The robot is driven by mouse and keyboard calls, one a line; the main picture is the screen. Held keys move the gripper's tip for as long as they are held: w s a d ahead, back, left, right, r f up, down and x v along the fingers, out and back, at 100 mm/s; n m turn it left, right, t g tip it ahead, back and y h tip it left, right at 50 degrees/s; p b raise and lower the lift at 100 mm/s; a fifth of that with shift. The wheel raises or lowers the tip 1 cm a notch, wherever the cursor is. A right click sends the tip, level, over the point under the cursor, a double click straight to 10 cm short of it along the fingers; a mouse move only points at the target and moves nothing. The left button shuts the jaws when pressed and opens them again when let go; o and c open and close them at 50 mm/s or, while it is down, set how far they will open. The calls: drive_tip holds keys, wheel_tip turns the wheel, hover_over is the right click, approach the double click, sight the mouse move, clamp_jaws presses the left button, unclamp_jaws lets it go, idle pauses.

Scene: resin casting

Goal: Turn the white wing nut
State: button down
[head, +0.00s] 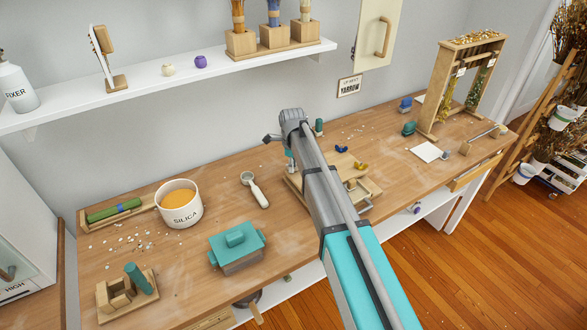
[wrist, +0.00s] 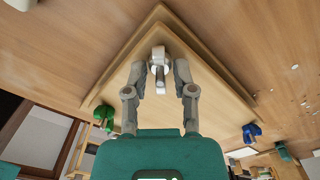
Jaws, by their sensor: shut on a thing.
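The white wing nut (wrist: 158,53) sits at the near corner of a wooden board press (wrist: 215,98), at the top middle of the wrist view. A short grey bolt (wrist: 159,78) shows with it. My gripper (wrist: 159,68) points at that corner, one finger on each side, and is shut on the white wing nut. A green wing nut (wrist: 104,114) is on the left of the boards and a blue wing nut (wrist: 252,132) on the right. In the head view my arm hides the white nut and most of the press (head: 293,187); the blue nut (head: 341,149) shows past it.
Left of my arm on the bench (head: 150,255) are a scoop (head: 256,192), a silica tub (head: 179,208) and a teal-lidded box (head: 238,247). To the right are a white sheet (head: 427,152) and a wooden rack (head: 440,105). A shelf (head: 150,90) runs above the back.

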drive_tip(key=shift+m, duration=0.5)
drive_tip(key=shift+c, duration=1.8)
unclamp_jaws()
drive_tip(key=shift+r, duration=0.15)
